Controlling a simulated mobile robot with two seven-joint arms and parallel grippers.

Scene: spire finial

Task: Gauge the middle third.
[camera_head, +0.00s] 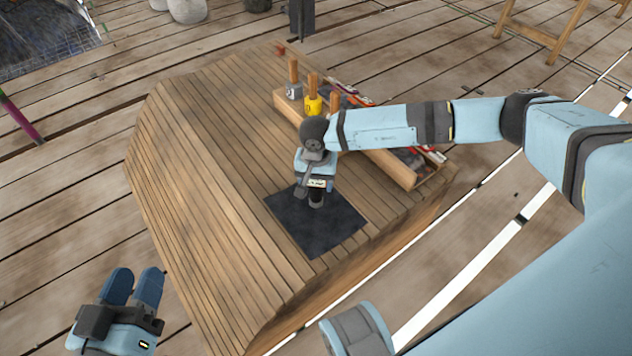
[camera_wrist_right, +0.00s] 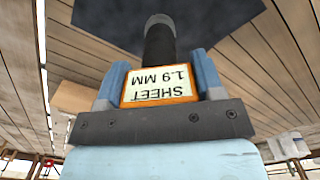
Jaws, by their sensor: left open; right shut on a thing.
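A dark square sheet (camera_head: 310,235) lies on the slatted wooden surface (camera_head: 200,200); it also shows at the top of the right wrist view (camera_wrist_right: 100,15). My right gripper (camera_head: 315,187) is shut on a gauge (camera_wrist_right: 160,85) over the sheet's upper part. The gauge has an orange-edged display reading "SHEET 1.9 MM", upside down in the wrist view, and a dark round probe pointing at the sheet. I cannot tell whether the probe tip touches the sheet. My left gripper (camera_head: 133,287) is open and empty at the lower left, away from the sheet.
A long wooden tray (camera_head: 400,172) lies along the right side of the slatted surface, partly behind my right arm. Upright tools with wooden handles stand at its far end, one with a yellow part (camera_head: 313,104). The slats left of the sheet are clear.

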